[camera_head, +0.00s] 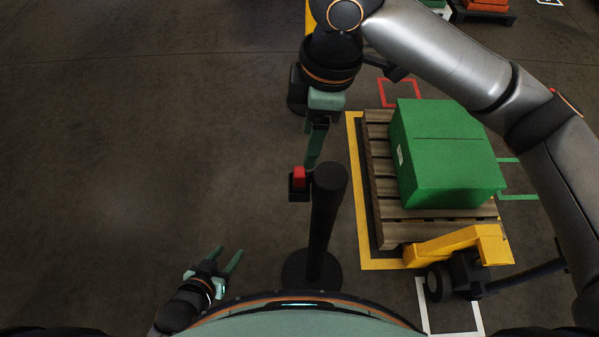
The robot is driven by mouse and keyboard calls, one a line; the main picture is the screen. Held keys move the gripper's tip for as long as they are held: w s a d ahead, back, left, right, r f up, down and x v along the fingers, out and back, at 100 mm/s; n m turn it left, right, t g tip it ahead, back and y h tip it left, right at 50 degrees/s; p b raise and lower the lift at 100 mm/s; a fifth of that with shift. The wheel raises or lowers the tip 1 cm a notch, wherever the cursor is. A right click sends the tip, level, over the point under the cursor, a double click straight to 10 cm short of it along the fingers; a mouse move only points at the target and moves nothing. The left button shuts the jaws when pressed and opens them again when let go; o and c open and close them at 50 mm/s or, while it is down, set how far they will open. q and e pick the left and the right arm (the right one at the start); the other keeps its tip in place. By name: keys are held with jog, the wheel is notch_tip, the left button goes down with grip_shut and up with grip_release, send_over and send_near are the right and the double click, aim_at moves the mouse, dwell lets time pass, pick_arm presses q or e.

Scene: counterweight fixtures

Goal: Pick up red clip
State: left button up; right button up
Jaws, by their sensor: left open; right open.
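The red clip (299,177) is a small red block seated in a dark holder (299,194) on the left side of a black post (325,215). My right gripper (312,160) reaches in from the upper right and points down, its green fingers just above and slightly right of the clip. The fingers overlap in this view, and I cannot tell whether they touch the clip. My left gripper (231,258) is low in the picture, left of the post, with its two green fingers spread and nothing between them.
A green box (440,150) sits on a wooden pallet (385,190) to the right. A yellow pallet jack (465,243) stands at the pallet's near edge. The post has a round black base (296,270). The floor on the left is clear.

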send_over(300, 171)
jog(key=f, duration=0.4)
jog(key=s+d+f, duration=0.1)
jog(key=shift+f, duration=0.4)
jog(key=shift+w+a+f, duration=0.15)
jog(key=shift+a+f, duration=0.05)
jog(key=shift+f, duration=0.75)
jog(key=shift+w+a+f, duration=0.15)
jog(key=shift+f, duration=0.8)
jog(key=shift+w+a+f, duration=0.15)
jog(key=shift+a+f, duration=0.05)
jog(key=shift+f, duration=0.75)
grip_shut()
